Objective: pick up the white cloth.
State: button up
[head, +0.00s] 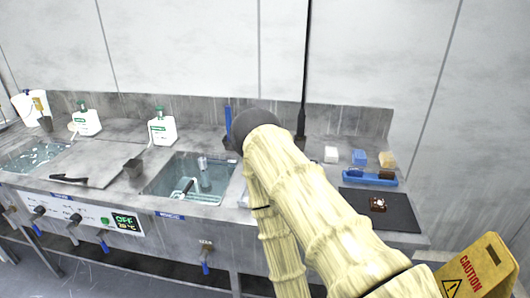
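A small white block-like item (331,154), which looks like the folded white cloth, lies at the back of the steel counter, right of the sink. It is first in a row with a blue item and a tan item. It shows clear of my arm. My arm crosses the middle of the head view, bends at a dark joint above the sink's right edge and comes back down toward the bottom. My gripper is not visible, so I cannot tell its distance from the cloth or what it holds.
A blue item (359,157) and a tan item (388,160) sit right of the cloth. A blue tray (352,178) and a dark mat (405,212) lie in front. A water-filled sink (165,181) and white bottles (162,130) stand left. A yellow caution sign (478,270) is at lower right.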

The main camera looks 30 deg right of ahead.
aim_at(330, 153)
jog(key=u, duration=2.2)
jog(key=k, duration=1.65)
jog(key=z, duration=2.15)
